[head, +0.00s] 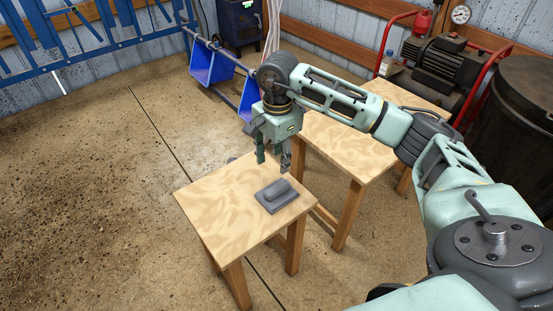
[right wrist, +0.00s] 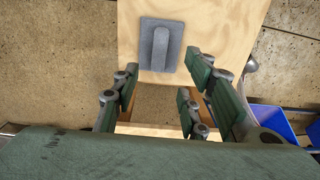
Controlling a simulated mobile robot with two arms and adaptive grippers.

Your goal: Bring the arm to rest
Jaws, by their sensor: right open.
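My right arm comes in from the right in the head view. My right gripper (head: 273,163) hangs pointing down above the back edge of a small wooden table, open and empty. In the right wrist view its fingers (right wrist: 165,98) are spread apart with nothing between them. A grey flat plate with a raised handle (head: 280,195) lies on the small table, in front of the gripper and apart from it. The plate also shows in the right wrist view (right wrist: 160,45), beyond the fingers. My left gripper is not in view.
The small wooden table (head: 220,200) is otherwise bare. A second wooden table (head: 345,145) stands behind it to the right. Blue bins (head: 210,65), a compressor with red frame (head: 440,60) and a dark drum (head: 510,110) stand farther back. Floor at left is clear.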

